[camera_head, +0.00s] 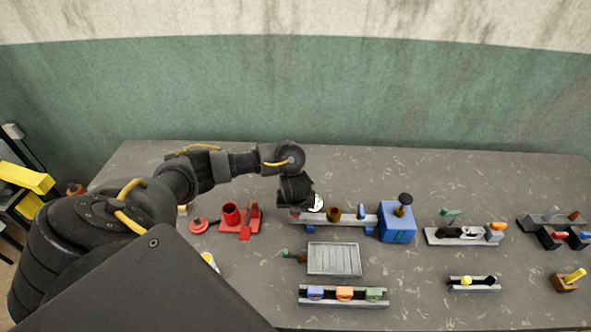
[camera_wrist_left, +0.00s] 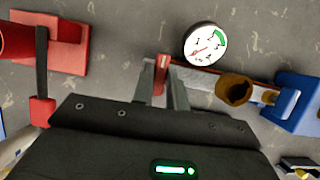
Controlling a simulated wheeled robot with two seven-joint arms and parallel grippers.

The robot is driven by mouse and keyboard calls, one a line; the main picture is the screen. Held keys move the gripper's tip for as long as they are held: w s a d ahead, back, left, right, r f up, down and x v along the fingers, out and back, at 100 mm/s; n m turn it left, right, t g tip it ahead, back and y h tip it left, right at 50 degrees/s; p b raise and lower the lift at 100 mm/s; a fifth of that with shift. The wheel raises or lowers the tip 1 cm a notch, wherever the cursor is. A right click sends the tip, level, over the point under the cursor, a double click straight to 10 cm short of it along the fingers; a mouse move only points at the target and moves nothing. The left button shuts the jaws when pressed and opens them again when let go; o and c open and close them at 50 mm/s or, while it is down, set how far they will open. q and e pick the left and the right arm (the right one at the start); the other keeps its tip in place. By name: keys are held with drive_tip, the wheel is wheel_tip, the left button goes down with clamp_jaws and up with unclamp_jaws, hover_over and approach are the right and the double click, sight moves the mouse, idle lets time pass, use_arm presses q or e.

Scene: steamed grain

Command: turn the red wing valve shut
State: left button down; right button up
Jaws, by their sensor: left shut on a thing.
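The red wing valve (camera_wrist_left: 162,67) shows as a small red piece between the fingertips in the left wrist view. It is at the left end of a grey pipe rail (camera_wrist_left: 197,78), just left of a round white gauge (camera_wrist_left: 201,44). My left gripper (camera_wrist_left: 163,85) is shut on it, with one grey finger on each side. In the head view my left gripper (camera_head: 297,207) comes down from above onto the left end of the rail and hides most of the valve. My right gripper is not in view.
A brown cup (camera_head: 334,214) and a blue handle (camera_head: 362,212) sit along the rail, which leads to a blue box (camera_head: 397,228). A red stand (camera_head: 243,224) is close on the left. A grey tray (camera_head: 334,259) lies in front. The table behind the rail is clear.

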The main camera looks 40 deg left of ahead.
use_arm(q)
drive_tip(key=c, duration=1.4)
unclamp_jaws()
drive_tip(key=shift+r, duration=0.1)
